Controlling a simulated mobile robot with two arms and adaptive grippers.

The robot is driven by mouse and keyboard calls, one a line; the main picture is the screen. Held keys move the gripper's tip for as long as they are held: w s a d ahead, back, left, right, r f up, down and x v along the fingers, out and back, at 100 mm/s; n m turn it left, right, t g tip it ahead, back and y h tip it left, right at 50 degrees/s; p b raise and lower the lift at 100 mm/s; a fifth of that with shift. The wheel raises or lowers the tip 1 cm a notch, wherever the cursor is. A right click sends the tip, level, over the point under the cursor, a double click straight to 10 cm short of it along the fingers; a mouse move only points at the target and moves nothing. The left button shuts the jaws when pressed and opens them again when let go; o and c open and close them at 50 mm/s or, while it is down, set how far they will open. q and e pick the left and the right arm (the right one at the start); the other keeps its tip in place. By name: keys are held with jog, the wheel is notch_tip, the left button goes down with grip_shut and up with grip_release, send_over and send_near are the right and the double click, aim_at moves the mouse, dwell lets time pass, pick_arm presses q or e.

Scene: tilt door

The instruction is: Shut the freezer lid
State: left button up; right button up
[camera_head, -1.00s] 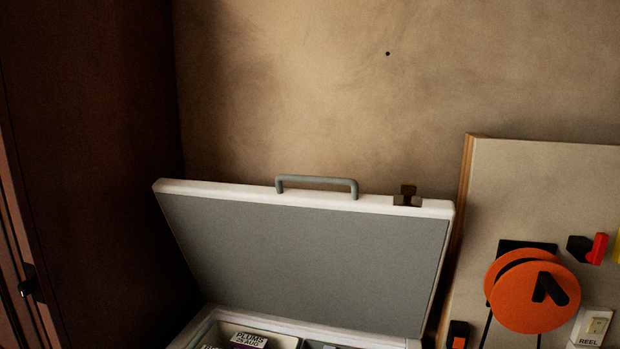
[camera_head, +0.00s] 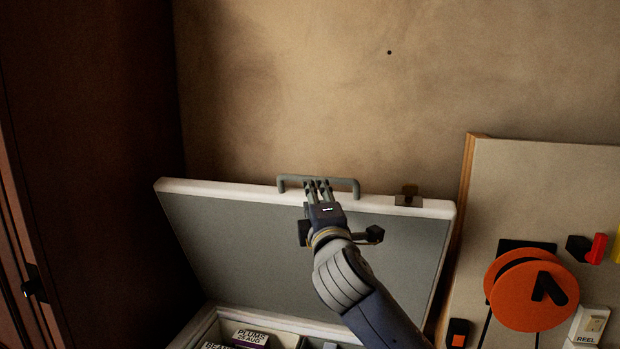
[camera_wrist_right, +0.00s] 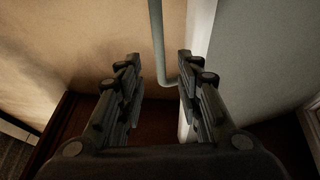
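The freezer lid (camera_head: 290,250) stands open, tilted up against the back wall, with its grey inner face toward me. A grey bar handle (camera_head: 345,184) is on its top edge. My right gripper (camera_head: 318,186) is at the handle's middle, in front of the lid's white rim. In the right wrist view my right gripper (camera_wrist_right: 157,75) is open, its fingers apart. The handle bar (camera_wrist_right: 157,40) shows between and beyond the fingers there, and the lid's edge (camera_wrist_right: 199,30) is by the right finger. I cannot tell whether the fingers touch the handle. My left gripper is not in view.
The freezer bin below holds labelled boxes (camera_head: 250,338). A dark latch (camera_head: 408,196) sits on the lid's top edge. A dark cabinet (camera_head: 90,150) stands at the left. A board with an orange reel (camera_head: 520,290) is at the right.

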jog(key=shift+w+a+r+p, duration=0.2)
jog(key=shift+w+p, duration=0.35)
jog(key=shift+w, duration=1)
jog(key=shift+w+a+r+p, duration=0.1)
jog(key=shift+w+r+p, duration=0.35)
jog(key=shift+w, duration=1.15)
jog(key=shift+w+a+p, duration=0.1)
jog(key=shift+w+p, duration=0.6)
jog(key=shift+w, duration=0.85)
grip_shut()
